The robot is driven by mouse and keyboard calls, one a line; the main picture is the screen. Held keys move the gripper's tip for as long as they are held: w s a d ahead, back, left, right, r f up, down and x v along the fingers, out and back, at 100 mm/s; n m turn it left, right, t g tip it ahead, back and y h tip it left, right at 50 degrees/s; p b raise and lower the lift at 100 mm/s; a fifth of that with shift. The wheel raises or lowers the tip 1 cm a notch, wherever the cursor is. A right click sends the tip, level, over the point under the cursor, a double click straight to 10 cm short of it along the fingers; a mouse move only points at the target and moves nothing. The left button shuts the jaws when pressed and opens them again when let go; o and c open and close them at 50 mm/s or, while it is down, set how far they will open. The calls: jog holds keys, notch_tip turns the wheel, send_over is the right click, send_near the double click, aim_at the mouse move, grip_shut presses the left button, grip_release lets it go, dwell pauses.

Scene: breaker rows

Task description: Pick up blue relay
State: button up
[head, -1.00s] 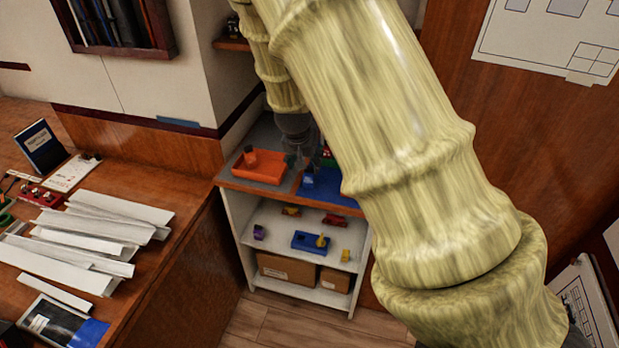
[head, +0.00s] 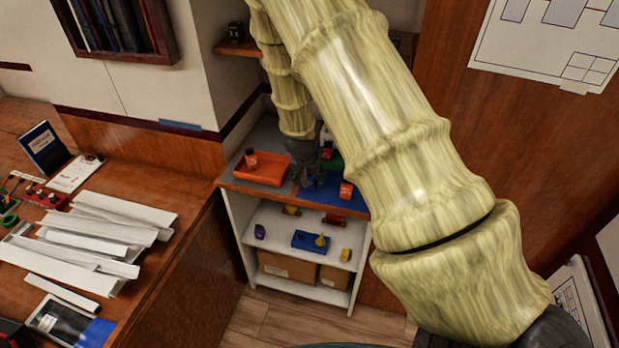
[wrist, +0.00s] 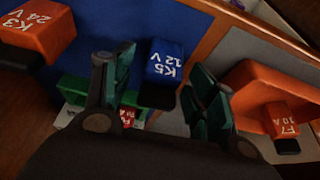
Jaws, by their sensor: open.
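The blue relay (wrist: 164,63), marked K5 12 V with a dark base, stands on a blue mat (wrist: 92,38) in the wrist view. My gripper (wrist: 158,85) is open, with green-padded fingers to the left and right of the relay in the picture. The relay looks free of both fingers; the exact gap in depth cannot be told. In the head view my gripper (head: 312,178) is over the blue mat (head: 330,199) on the shelf top, and the relay cannot be made out there.
An orange relay (wrist: 38,28) marked K3 24 V is left of the gripper. An orange tray (wrist: 256,86) with an orange block (wrist: 282,121) is right. A lower shelf (head: 275,220) holds small parts.

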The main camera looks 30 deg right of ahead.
jog(key=shift+w+f, duration=0.1)
jog(key=shift+f, duration=0.25)
jog(key=c, duration=1.1)
jog(key=shift+d+r, duration=0.1)
jog(key=shift+r, duration=0.05)
jog(key=shift+r+b, duration=0.5)
jog(key=shift+r, duration=0.05)
jog(key=shift+r+b, duration=0.5)
jog(key=shift+r, duration=0.45)
jog(key=s+a+r+b, duration=0.1)
jog(key=s+a+b, duration=0.1)
jog(key=s, duration=0.6)
jog(key=s+a+r+b, duration=0.1)
jog(key=s+a+b, duration=0.2)
jog(key=s, duration=0.4)
jog(key=shift+s+d+r+p, duration=0.1)
jog(key=shift+r+p, duration=1.05)
jog(key=shift+s+d+r+p, duration=0.1)
jog(key=shift+r+p, duration=1)
